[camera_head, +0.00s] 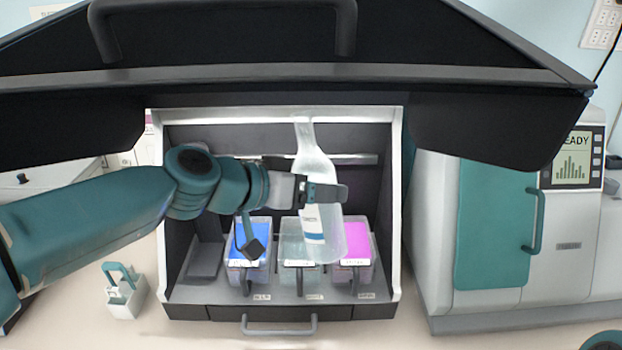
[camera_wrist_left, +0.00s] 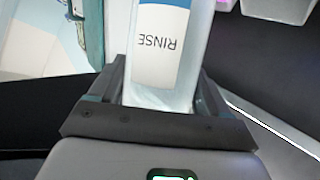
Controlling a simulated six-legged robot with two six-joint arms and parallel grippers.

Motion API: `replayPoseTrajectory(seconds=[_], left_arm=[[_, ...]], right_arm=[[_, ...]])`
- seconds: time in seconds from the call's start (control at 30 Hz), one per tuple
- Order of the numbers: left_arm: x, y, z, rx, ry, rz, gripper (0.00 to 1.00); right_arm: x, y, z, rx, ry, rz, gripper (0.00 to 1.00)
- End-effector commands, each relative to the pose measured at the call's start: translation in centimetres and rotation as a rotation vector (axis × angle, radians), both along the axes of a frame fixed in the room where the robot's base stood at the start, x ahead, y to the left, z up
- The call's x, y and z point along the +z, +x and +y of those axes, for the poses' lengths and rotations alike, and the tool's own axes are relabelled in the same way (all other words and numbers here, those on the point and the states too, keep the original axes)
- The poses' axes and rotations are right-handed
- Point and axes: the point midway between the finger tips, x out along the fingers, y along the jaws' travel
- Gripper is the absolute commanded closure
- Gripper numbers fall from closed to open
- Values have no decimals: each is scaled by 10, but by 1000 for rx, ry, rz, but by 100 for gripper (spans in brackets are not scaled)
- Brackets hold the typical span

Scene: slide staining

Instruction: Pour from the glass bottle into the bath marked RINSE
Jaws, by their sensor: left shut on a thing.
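The clear glass bottle (camera_head: 318,167) is in my left gripper (camera_head: 328,193), which is shut around its body. The bottle is nearly upright with a slight tilt, neck up, held above and in front of the baths. In the left wrist view its white and blue label (camera_wrist_left: 160,42) reads RINSE. Below are a blue bath (camera_head: 250,240) at left, a clear bath (camera_head: 291,243) in the middle, partly behind the bottle, and a pink bath (camera_head: 356,245) at right. Tags on the tray front are too small to read surely. My right gripper is out of view.
The baths stand in a dark cabinet with pale side frames (camera_head: 397,220) and a raised black hood (camera_head: 300,75) above. A grey machine with a teal door (camera_head: 497,225) stands at right. A small white caddy (camera_head: 125,293) sits at left.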

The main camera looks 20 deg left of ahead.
Motion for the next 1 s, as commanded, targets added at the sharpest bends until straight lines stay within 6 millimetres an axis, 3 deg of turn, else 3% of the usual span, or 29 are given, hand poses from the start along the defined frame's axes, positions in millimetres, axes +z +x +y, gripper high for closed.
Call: replayPoseTrajectory(seconds=[0.3, 1.0], left_arm=[[4, -9, -9, 1, -87, 82, 84], [1, -20, -18, 1, -184, 167, 84]], right_arm=[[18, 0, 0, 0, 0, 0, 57], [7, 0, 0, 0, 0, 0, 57]])
